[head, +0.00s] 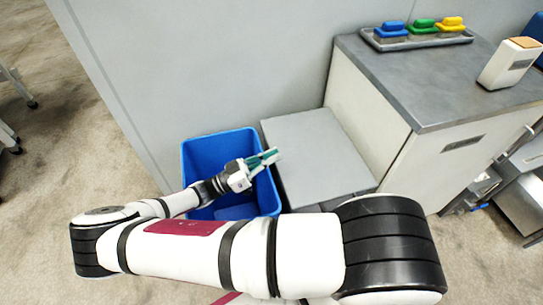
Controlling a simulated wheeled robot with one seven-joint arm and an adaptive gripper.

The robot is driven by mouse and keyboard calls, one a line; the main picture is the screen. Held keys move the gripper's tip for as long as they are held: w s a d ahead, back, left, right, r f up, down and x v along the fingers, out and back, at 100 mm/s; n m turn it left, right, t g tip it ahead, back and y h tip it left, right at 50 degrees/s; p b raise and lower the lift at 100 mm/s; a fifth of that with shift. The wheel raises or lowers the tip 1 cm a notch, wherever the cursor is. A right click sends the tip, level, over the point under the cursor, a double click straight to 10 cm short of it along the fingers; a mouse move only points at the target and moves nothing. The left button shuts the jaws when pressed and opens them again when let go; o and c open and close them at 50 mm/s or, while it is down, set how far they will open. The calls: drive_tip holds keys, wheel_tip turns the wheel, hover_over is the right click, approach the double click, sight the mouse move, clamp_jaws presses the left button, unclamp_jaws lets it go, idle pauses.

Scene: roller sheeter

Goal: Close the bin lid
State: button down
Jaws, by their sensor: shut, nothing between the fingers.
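A blue bin (200,150) stands on the floor against the grey panel. Its top is open and I see no lid over its mouth. Beside it on the right is a grey box with a flat grey top (313,140), which lies level; I cannot tell whether this top is a hinged lid. My gripper (274,155) is shut and empty. In the picture it lies over the right side of the blue bin, its tips near the left edge of the grey top. I cannot tell its height or whether it touches anything. My arm hides the near part of both.
A grey-topped cabinet (420,90) stands to the right, with a tray (418,42) of blue, green and yellow items and a white device (508,64). The grey panel (190,60) rises behind the bin. Carpet at left is mostly clear.

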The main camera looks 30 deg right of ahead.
wheel_tip(320, 180, up, 10)
drive_tip(key=s+a+r+n+t+y+p, duration=0.2)
drive_tip(key=s+r+n+y, duration=0.4)
drive_tip(key=r, duration=0.4)
drive_tip(key=s+a+r+n+t+y+p, duration=0.3)
drive_tip(key=s+r+n+t+y, duration=0.1)
drive_tip(key=s+r+y, duration=0.4)
drive_tip(key=s+a+r+n+t+y+p, duration=0.2)
drive_tip(key=s+r+n+y, duration=0.5)
drive_tip(key=r, duration=0.5)
drive_tip(key=shift+s+a+r+n+t+p, duration=0.2)
drive_tip(key=shift+a+r+n+t+p, duration=0.15)
drive_tip(key=shift+a+p, duration=0.2)
